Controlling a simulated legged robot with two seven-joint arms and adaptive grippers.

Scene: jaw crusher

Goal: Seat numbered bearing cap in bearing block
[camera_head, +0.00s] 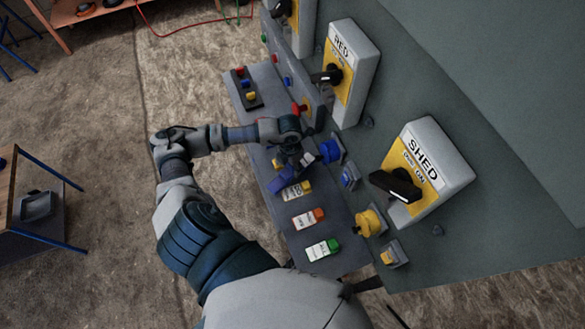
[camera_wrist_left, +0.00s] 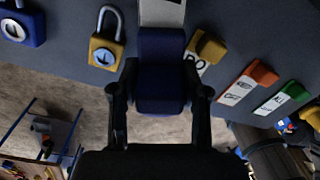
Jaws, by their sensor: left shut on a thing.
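My left gripper (camera_head: 291,167) reaches over the grey shelf (camera_head: 277,125) of a panel. It is shut on a dark blue block (camera_head: 281,181). In the left wrist view the block (camera_wrist_left: 161,75) sits between both fingers, with a pale grey-white part at its far end. Whether the block touches the shelf is unclear. Beside it lie a yellow-ended tag (camera_head: 297,189), an orange-ended tag (camera_head: 308,219) and a green-ended tag (camera_head: 322,249), all with white printed faces. I cannot make out a bearing cap or bearing block. My right gripper is not in view.
Switch boxes marked RED (camera_head: 350,60) and SHED (camera_head: 438,168) project from the wall. A blue knob (camera_head: 331,151) and yellow knob (camera_head: 370,221) stick out close to the shelf.

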